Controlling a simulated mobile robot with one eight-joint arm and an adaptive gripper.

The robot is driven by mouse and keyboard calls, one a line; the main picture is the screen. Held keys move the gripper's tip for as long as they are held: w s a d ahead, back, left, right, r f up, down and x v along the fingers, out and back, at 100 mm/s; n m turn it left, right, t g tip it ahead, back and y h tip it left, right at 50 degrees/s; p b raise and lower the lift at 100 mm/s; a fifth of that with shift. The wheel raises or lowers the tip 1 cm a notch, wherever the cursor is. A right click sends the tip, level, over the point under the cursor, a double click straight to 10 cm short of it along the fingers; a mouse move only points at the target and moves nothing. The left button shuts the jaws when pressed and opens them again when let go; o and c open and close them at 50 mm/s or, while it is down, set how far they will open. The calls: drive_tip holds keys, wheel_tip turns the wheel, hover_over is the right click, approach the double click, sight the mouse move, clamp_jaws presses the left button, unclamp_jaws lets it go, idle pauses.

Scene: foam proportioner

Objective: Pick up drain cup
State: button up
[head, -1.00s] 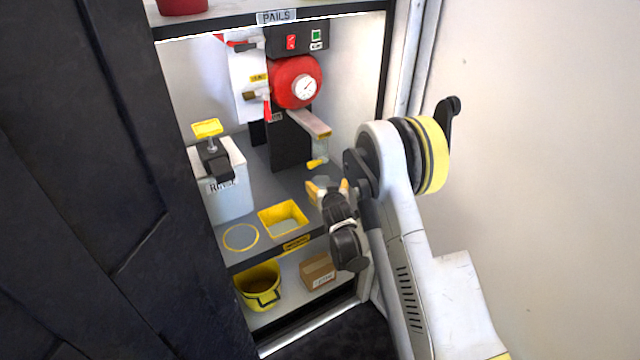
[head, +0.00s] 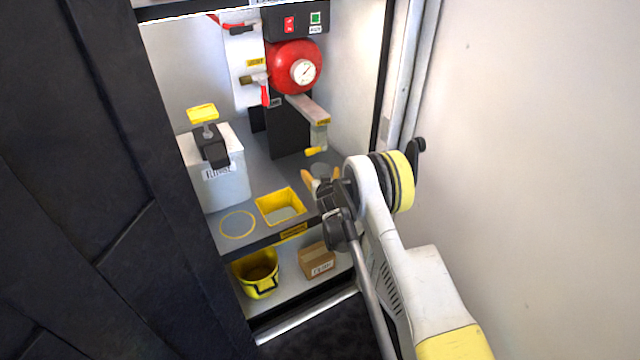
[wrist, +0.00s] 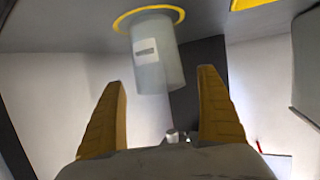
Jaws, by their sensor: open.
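A clear, greyish drain cup with a small pale label stands on a yellow ring in the wrist view (wrist: 158,62). In the head view the cup (head: 320,170) shows only in part behind my gripper, on the right of the grey cabinet shelf. My gripper (head: 322,180) is open, with its two orange-yellow fingers apart. In the wrist view the fingers of my gripper (wrist: 163,90) point toward the cup from either side of its line, with a gap left and right. The cup appears ahead of the fingertips and not held.
A red tank with a gauge (head: 294,66) and a spout (head: 308,108) with a clear tube and yellow lever stand above. A yellow square tray (head: 268,209), an empty yellow ring (head: 238,236) and a white box (head: 228,188) are left. A dark door (head: 70,200) flanks the cabinet.

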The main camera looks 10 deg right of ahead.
drive_tip(key=shift+x, duration=0.95)
drive_tip(key=c, duration=1.3)
drive_tip(key=shift+r, duration=0.1)
